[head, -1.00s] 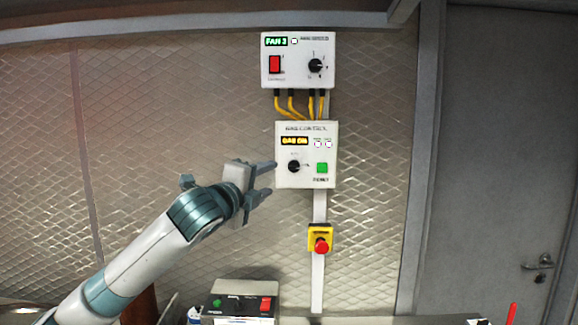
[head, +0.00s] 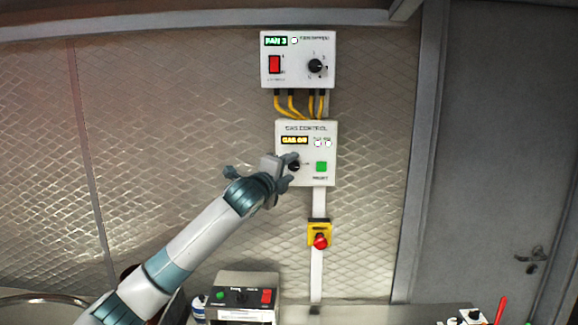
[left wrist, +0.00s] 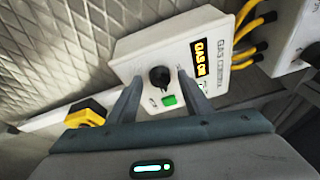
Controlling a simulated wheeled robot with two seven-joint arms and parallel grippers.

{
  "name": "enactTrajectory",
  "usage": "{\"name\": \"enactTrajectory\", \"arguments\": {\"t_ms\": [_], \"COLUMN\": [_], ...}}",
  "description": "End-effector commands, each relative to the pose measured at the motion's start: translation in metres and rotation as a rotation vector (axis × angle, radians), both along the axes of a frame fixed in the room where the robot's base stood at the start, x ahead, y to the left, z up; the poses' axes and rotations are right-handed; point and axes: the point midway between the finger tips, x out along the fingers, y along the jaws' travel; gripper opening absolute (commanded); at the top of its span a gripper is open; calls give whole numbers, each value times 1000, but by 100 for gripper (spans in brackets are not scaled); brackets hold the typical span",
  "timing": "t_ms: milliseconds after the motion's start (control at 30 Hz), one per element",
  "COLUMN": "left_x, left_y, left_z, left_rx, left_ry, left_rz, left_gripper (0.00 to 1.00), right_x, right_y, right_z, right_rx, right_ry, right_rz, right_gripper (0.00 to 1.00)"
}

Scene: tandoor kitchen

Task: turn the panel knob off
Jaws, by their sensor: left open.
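The gas control panel (head: 318,150) is a white box on the wall with a yellow display reading "GAS ON". Its black panel knob (head: 294,166) is at the lower left of the panel, partly hidden by my gripper in the head view. In the left wrist view the knob (left wrist: 159,77) shows clearly, beside the green button (left wrist: 169,100). My left gripper (head: 289,170) is open, with its fingers (left wrist: 155,92) on either side of the knob's line. I cannot tell whether they touch the knob. My right gripper is not in view.
A fan box (head: 298,60) with a red switch and black knob hangs above, joined by yellow cables (head: 300,104). A red emergency button (head: 320,241) on a yellow box is below. A small control box (head: 246,297) stands below left. A grey door is at right.

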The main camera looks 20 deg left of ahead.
Motion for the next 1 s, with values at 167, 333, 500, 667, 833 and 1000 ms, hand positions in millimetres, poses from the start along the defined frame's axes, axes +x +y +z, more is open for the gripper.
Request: {"name": "enactTrajectory", "arguments": {"t_ms": [167,333,500,667,833,1000], "left_x": [1,1,1,1,1,1], "left_y": [0,0,0,0,0,0], "left_z": [0,0,0,-1,-3,-6], "left_rx": [0,0,-1,-4,-30,-90], "left_ry": [0,0,0,-1,-7,-24], "left_rz": [0,0,0,0,0,0], "left_gripper": [45,33,4,4,4,4], "right_x": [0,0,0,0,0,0], "right_y": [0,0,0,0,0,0], "right_z": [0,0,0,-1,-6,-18], "right_rx": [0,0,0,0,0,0], "right_ry": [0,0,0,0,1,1], "right_rz": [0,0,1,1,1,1], "right_gripper": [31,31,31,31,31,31]}}
